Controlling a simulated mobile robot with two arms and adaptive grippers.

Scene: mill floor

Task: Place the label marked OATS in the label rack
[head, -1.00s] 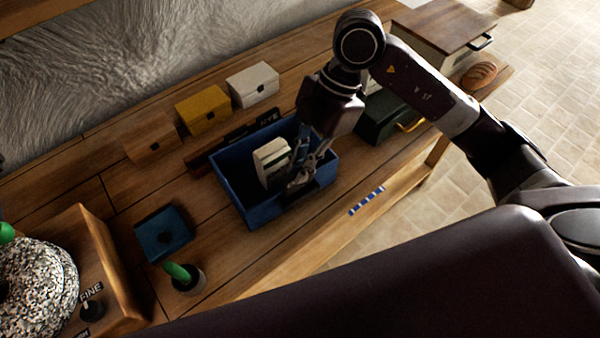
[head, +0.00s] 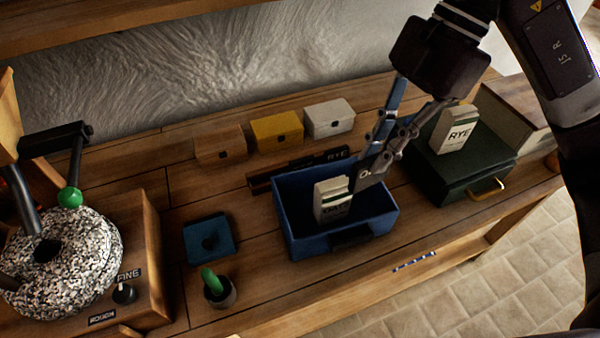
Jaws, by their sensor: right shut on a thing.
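My right gripper (head: 372,168) is shut on a small dark label (head: 370,177), held just above the right back part of the blue bin. Only an "O" shows on it; the rest of its wording is hidden or too small to read. The label rack (head: 272,180) is a long, dark, low strip on the bench behind the blue bin. A dark label marked RYE (head: 337,154) sits at its right end. The rack's left part shows no lettering. My left gripper is not in view.
The blue bin (head: 343,245) holds a pale packet (head: 332,202). A RYE packet (head: 455,130) stands on the dark green box (head: 460,170). Brown, yellow (head: 277,132) and white boxes stand behind the rack. A mill (head: 65,265) stands at left.

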